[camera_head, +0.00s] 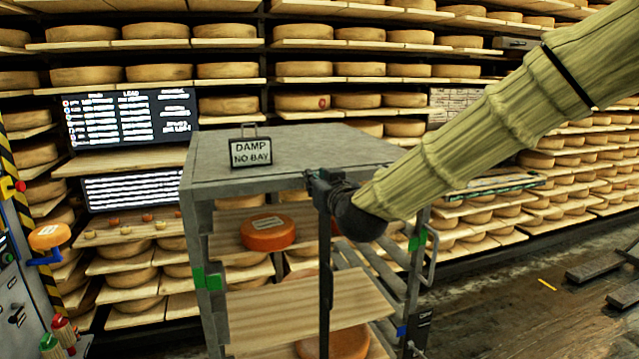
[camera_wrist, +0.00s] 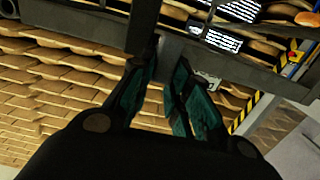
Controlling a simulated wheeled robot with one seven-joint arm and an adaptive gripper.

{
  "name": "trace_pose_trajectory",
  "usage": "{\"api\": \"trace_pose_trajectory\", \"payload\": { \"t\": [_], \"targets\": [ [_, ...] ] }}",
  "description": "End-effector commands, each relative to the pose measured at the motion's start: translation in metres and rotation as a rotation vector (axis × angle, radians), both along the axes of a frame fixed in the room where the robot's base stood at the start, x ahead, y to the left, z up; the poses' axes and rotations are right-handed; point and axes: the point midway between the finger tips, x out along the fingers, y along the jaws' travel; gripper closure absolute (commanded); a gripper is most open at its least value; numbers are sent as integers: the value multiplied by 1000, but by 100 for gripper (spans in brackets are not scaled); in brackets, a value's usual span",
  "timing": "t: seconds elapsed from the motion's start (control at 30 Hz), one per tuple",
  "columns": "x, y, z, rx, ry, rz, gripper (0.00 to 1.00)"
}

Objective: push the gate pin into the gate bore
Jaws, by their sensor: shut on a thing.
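My gripper (camera_head: 322,188) is at the top front edge of a grey cart (camera_head: 200,215), by the upper end of a dark upright bar (camera_head: 325,275), which looks like the gate. In the wrist view the teal fingers of my gripper (camera_wrist: 168,62) are closed in around a small grey piece (camera_wrist: 172,48) against the cart's frame. This piece appears to be the gate pin; most of it is hidden by the fingers. The gate bore is hidden behind my gripper, and I cannot tell how deep the pin sits.
A sign reading "DAMP NO BAY" (camera_head: 250,152) stands on the cart's top. An orange cheese wheel (camera_head: 267,234) sits on a cart shelf. Racks of cheese wheels fill the back. A control panel with a yellow-black post (camera_head: 22,215) is at the left. Open floor (camera_head: 500,290) lies right.

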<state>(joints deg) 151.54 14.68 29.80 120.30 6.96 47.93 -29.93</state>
Motion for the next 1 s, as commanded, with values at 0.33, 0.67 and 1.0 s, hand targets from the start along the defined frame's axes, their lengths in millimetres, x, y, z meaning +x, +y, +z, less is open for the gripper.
{"api": "trace_pose_trajectory", "payload": {
  "t": [0.33,0.67,1.0],
  "targets": [
    [7,2,0,0,0,0,100],
    [12,4,0,-1,0,0,100],
    [15,5,0,0,1,0,56]
  ]
}}
